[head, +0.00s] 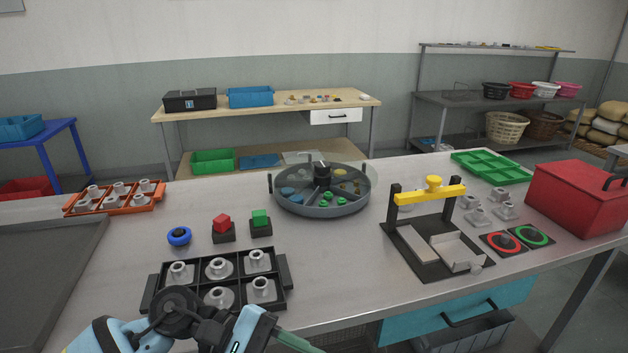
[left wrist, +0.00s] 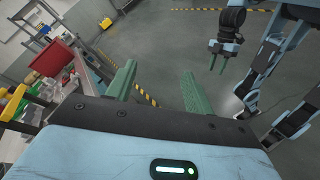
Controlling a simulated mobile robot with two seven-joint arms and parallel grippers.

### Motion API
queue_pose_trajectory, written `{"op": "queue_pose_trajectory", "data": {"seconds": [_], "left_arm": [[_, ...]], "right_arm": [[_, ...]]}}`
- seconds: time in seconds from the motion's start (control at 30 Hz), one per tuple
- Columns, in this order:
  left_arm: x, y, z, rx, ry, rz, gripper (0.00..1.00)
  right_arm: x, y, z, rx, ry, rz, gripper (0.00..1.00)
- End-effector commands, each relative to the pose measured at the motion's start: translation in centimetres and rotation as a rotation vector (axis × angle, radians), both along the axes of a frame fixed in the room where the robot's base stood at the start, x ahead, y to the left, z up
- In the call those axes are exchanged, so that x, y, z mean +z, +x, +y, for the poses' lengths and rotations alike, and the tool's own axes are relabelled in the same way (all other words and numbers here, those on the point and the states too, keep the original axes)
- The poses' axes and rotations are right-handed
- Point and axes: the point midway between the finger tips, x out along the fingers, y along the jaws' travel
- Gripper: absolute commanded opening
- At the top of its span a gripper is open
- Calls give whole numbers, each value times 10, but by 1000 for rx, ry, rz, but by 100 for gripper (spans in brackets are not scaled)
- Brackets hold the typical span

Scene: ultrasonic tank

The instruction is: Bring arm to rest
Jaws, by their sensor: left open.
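My left arm comes in at the bottom left of the head view. Its wrist is in front of the black tray, and a green finger (head: 298,343) of its gripper shows at the bottom edge. In the left wrist view my left gripper (left wrist: 158,90) is open, with bare floor between its fingers and nothing held. My right arm hangs at the right of the left wrist view. Its gripper (left wrist: 214,62) points down over the floor, fingers apart and empty. The right arm is not in the head view.
On the table (head: 350,290) are a black tray (head: 283,272) of grey parts, a round divided tank (head: 322,208), a fixture with a yellow bar (head: 430,192), a red box (head: 580,198) and an orange rack (head: 112,207). Open floor lies beside the table.

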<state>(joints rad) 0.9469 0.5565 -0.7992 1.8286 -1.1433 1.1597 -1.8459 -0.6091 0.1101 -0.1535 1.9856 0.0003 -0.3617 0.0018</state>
Motion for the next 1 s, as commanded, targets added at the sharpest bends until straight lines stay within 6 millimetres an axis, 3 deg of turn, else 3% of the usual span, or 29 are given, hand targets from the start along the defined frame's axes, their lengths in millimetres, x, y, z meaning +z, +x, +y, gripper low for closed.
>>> {"op": "queue_pose_trajectory", "data": {"seconds": [0.1,0.2,0.43,0.57,0.67,0.83,0.87,1.0], "left_arm": [[12,-8,-16,141,-153,350,52],[19,-5,-19,247,-273,659,52],[5,14,3,442,-547,1415,52],[-25,22,29,520,-720,1854,52],[-58,20,52,560,-871,2189,52],[-131,-6,96,583,-1190,2738,52],[-145,-14,105,-577,1251,-2814,52],[-208,-67,138,-382,1188,-2329,52]], "right_arm": [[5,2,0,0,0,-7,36],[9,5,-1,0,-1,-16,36],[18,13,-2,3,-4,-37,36],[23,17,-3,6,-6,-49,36],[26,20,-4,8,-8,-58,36],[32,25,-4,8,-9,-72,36],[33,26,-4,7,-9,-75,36],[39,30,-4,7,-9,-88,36]]}}
